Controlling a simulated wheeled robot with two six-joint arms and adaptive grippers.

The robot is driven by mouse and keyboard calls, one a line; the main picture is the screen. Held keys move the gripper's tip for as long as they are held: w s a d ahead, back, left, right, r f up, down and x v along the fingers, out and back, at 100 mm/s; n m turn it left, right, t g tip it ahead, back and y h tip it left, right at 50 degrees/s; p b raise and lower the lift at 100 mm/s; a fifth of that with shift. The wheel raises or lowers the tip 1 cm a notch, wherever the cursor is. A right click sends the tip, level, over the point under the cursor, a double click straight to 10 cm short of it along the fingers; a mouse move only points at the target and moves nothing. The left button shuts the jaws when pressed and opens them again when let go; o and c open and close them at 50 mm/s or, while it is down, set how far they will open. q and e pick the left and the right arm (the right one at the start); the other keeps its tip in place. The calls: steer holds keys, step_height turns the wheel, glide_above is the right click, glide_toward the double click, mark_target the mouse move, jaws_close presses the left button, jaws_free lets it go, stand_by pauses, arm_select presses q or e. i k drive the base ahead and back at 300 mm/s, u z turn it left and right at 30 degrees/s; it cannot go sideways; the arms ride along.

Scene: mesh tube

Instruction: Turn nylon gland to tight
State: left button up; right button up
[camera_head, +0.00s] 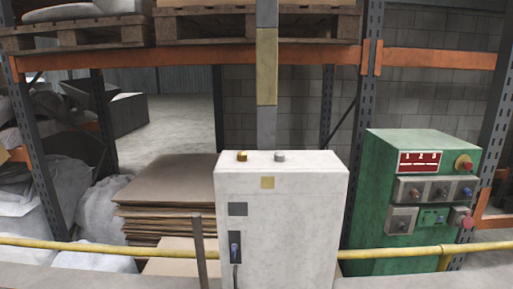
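A white cabinet (279,225) stands upright in the centre. Two small fittings sit on its top: a brass-yellow one (242,156) on the left and a grey one (280,156) on the right. The grey one may be the nylon gland, but it is too small to be sure of its material or how tight it is. A grey vertical post (266,126) with a yellowish section rises behind the cabinet's top. Neither of my grippers shows in this view.
A green control box (375,190) with knobs stands at the right. A yellow pipe rail (390,253) runs across the front at low height. Stacked brown sheets (165,195) lie left of the cabinet. Orange-beamed racking (205,57) with pallets spans behind. The space just above the cabinet's front looks clear.

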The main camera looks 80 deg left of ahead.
mark_target(279, 156)
steer(key=u, duration=0.85)
steer(key=i, duration=0.75)
steer(key=u, duration=0.8)
